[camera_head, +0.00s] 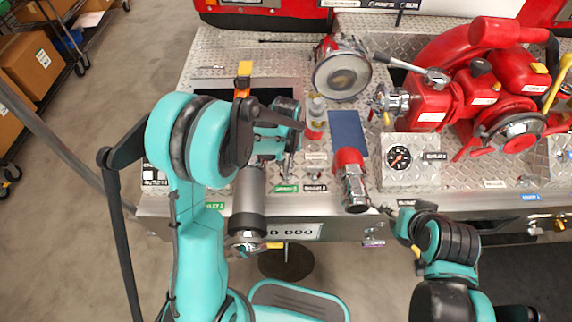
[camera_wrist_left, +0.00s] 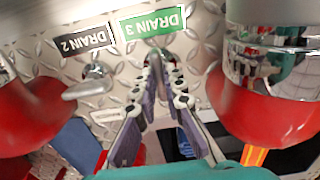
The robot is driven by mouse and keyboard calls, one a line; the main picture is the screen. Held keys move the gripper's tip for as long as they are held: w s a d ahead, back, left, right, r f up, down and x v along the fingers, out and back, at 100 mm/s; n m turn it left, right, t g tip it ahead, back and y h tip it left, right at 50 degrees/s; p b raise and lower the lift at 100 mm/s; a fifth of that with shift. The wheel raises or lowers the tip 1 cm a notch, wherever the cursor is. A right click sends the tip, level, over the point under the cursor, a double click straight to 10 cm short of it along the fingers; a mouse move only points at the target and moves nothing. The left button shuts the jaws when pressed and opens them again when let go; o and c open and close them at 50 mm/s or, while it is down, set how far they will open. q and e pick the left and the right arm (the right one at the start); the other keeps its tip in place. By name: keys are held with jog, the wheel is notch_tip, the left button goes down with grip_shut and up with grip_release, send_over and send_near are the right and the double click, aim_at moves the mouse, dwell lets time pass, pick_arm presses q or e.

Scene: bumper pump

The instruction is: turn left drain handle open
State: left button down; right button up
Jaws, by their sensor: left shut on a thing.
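My left gripper (camera_head: 287,168) reaches down to the front panel of the metal deck, beside the green drain label (camera_head: 285,188). In the left wrist view its fingertips (camera_wrist_left: 160,64) are closed together around the left drain handle (camera_wrist_left: 157,54), next to the green "DRAIN 3" label (camera_wrist_left: 152,24). The fingers hide most of this handle, so its angle is unclear. The other drain handle (camera_wrist_left: 88,84), a silver lever by the black "DRAIN 2" label (camera_wrist_left: 86,40), is free. My right gripper (camera_head: 398,212) is near the deck's front edge, its fingers too small to judge.
Red and chrome pipe fittings flank the handles in the left wrist view, one at right (camera_wrist_left: 262,110). A red-and-chrome outlet (camera_head: 351,182) juts from the deck edge. A red pump (camera_head: 430,100) and a gauge (camera_head: 398,157) stand to the right.

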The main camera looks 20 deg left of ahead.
aim_at(286, 166)
pick_arm(q)
jog(key=c, duration=1.6)
grip_release()
notch_tip(286, 166, up, 12)
